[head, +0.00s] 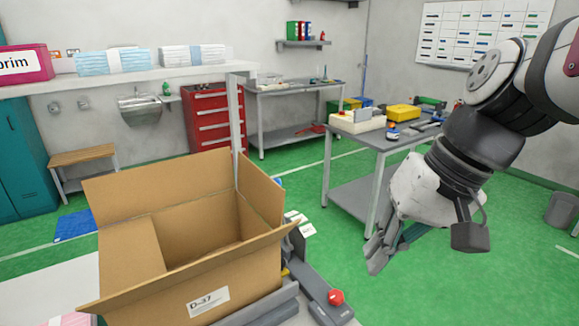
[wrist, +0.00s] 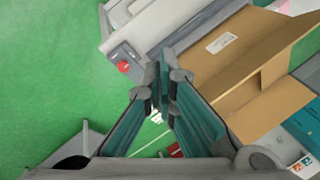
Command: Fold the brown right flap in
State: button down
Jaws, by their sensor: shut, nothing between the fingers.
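The open brown cardboard box (head: 160,306) stands at the lower left of the head view, with a white label on its front. Its right flap (head: 262,192) stands up along the right side. The back flap (head: 160,186) is raised and leans back; the front flap (head: 185,270) sticks outward. My gripper (head: 374,256) is to the right of the box, in free air and apart from it, pointing down and left. Its fingers are shut and empty. In the wrist view the fingertips (wrist: 162,85) meet at the centre, and the box (wrist: 212,68) lies to the upper right.
A grey rail with a red button (head: 335,297) runs beside the box's right side. A grey workbench (head: 372,136) with tools and a yellow case stands behind my gripper. A shelf with mask packs (head: 112,62) is at the back left. Green floor is clear right of the rail.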

jog(key=w+a+f+g+y+b, duration=0.1)
jog(key=w+a+y, duration=0.25)
jog(key=w, duration=0.55)
jog(key=w+a+f+g+y+b, duration=0.1)
jog(key=w+a+f+y, duration=0.2)
jog(key=w, duration=0.5)
jog(key=w+d+f+m+t+y, duration=0.15)
jog(key=w+y, duration=0.25)
jog(key=w, duration=0.4)
jog(key=w+d+f+m+t+y, duration=0.1)
jog(key=w+f+t+y, duration=0.2)
jog(key=w, duration=0.5)
jog(key=p, duration=0.2)
send_near(254, 172)
jog(key=w+a, duration=0.3)
jog(key=a, duration=0.1)
jog(key=shift+s+a+f+m+g+y, duration=0.15)
jog(key=shift+a+f+m+g+y, duration=0.1)
jog(key=shift+a+f+y, duration=0.2)
jog(key=shift+a+r, duration=0.1)
jog(key=shift+s+a, duration=0.1)
jog(key=shift+r+n+h+b, duration=0.1)
jog(key=shift+n+h+b, duration=0.2)
jog(key=shift+n+b, duration=0.1)
